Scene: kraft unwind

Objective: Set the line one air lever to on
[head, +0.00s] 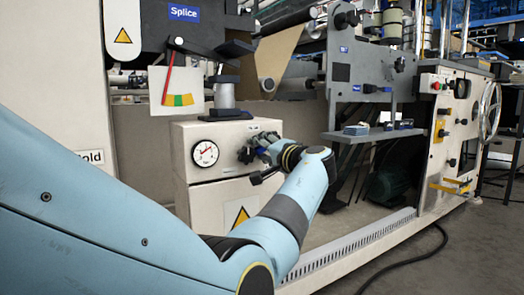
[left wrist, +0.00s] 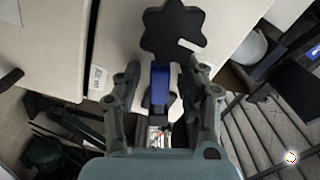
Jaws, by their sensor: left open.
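A cream air box with a round gauge (head: 205,153) stands in the middle of the head view. My left gripper (head: 258,147) is at its front face, beside a dark knob (head: 245,155). In the left wrist view a black star-shaped knob (left wrist: 172,32) sits on the cream face just beyond my left gripper (left wrist: 162,72). A blue lever (left wrist: 160,84) lies between its two open fingers, with visible gaps on both sides. I cannot tell whether this is the line one lever, or its setting. My right gripper is not in view.
A black handle (head: 265,176) juts out below my left gripper. A grey panel with a small shelf (head: 372,135) stands to the right. A cream cabinet with a handwheel (head: 489,107) is at far right. A dark cable (head: 405,263) lies on the floor.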

